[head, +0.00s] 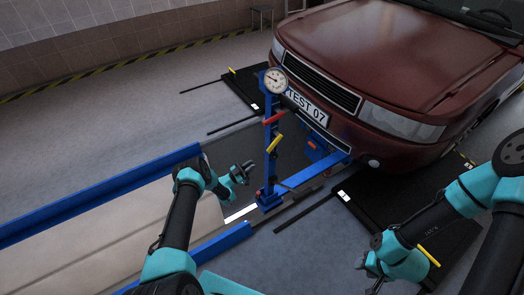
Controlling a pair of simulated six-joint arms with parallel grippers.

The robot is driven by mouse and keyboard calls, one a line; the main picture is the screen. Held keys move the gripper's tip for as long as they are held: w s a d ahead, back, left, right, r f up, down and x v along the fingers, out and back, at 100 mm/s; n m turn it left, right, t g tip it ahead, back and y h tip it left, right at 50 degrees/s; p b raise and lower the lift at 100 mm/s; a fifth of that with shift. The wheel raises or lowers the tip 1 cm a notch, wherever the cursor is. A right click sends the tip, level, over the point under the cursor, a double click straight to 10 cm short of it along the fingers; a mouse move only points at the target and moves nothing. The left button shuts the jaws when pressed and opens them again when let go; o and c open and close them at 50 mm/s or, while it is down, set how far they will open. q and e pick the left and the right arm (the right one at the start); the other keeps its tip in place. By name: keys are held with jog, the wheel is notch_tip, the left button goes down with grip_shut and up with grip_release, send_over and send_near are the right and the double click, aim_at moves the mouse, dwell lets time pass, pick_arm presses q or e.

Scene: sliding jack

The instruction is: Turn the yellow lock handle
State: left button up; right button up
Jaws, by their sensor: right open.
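A yellow handle (274,144) sticks out at a slant from the blue upright post (269,165) of the jack, below a red handle (274,118). A round gauge (276,81) tops the post. My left gripper (246,172) is just left of the post, lower than the yellow handle and apart from it. Its fingers are small and dark, and I cannot tell whether they are open. My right gripper (366,266) is at the lower right, far from the post, open and touching no handle.
A dark red car (410,60) with a "TEST 07" plate (307,107) stands behind the jack. Blue rails (100,198) edge the pit. Black plates (380,215) lie on the floor, with a yellow bar (429,255) at the right one. Grey floor (110,120) is clear at left.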

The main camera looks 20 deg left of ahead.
pick_arm(q)
jog(key=w+r+m+g, duration=0.1)
jog(key=r+g, duration=0.1)
jog(key=w+r+m+g, duration=0.1)
jog(key=r+m, duration=0.1)
jog(key=w+d+r+m+g, duration=0.1)
jog(key=m+g, duration=0.1)
jog(key=shift+w+d+r+g, duration=0.1)
jog(key=shift+w+r+g, duration=0.1)
jog(key=shift+r+g, duration=0.15)
grip_shut()
jog(key=a+r+m+g+y, duration=0.3)
jog(key=r+m+g+y, duration=0.3)
jog(key=r+m, duration=0.5)
notch_tip(320, 180, up, 4)
jog(key=s+y, duration=0.1)
jog(key=y, duration=0.1)
jog(key=shift+a+y, duration=0.15)
jog(key=shift+y, duration=0.15)
